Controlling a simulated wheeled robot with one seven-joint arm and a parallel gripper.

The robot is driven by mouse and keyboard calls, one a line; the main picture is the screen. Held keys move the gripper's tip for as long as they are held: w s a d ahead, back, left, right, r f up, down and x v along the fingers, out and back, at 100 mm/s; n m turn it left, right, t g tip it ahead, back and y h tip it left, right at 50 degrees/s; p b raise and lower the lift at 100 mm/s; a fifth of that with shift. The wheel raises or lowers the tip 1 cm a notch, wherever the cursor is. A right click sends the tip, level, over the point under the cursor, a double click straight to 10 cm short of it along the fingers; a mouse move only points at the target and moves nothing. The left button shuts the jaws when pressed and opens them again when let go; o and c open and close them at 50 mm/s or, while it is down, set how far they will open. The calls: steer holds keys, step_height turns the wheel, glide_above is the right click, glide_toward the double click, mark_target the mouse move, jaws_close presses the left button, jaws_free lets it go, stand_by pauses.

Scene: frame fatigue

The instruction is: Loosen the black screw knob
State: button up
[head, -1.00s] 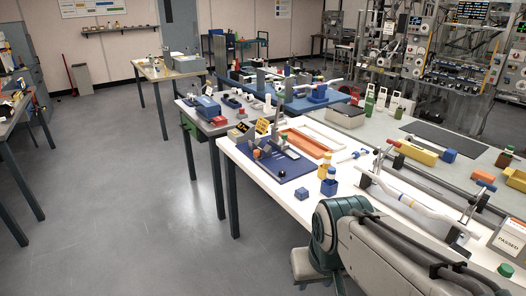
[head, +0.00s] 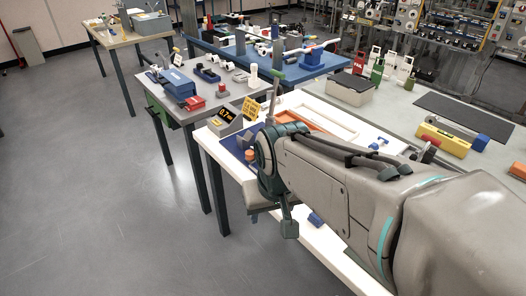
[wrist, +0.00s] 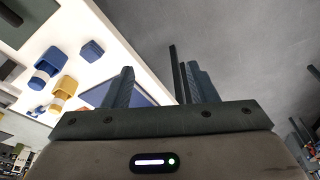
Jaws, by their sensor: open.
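The blue fixture board (head: 229,143) lies at the near left end of the white table, mostly hidden behind my arm in the head view. An orange part (head: 250,155) shows on it beside my arm. Part of a blue surface, likely the board (wrist: 146,97), shows between the fingers in the wrist view. I cannot make out the black screw knob in either view now. My gripper (wrist: 160,72) is open and empty, its two dark fingers apart, near the table's front edge with the grey floor beyond. In the head view my arm hides most of it.
A 0.7 readout box (head: 226,118) and a yellow sign (head: 251,107) stand behind the board. An orange tray (head: 287,117) lies beyond my arm.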

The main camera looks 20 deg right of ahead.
steer(key=w+d+m+g, duration=0.1)
steer(key=w+d+m, duration=0.25)
steer(key=w, duration=0.35)
steer(key=w+d+m+g, duration=0.1)
steer(key=w+d+m, duration=0.25)
steer(key=w, duration=0.35)
steer(key=w+d+f+m+b, duration=0.1)
steer(key=w+d+f+m, duration=0.65)
steer(key=w+d, duration=0.2)
steer(key=shift+g, duration=0.4)
steer(key=f, duration=1.2)
steer(key=shift+w+a+f, duration=0.25)
steer(key=shift+w+a, duration=0.1)
steer(key=shift+a, duration=0.05)
steer(key=c, duration=1)
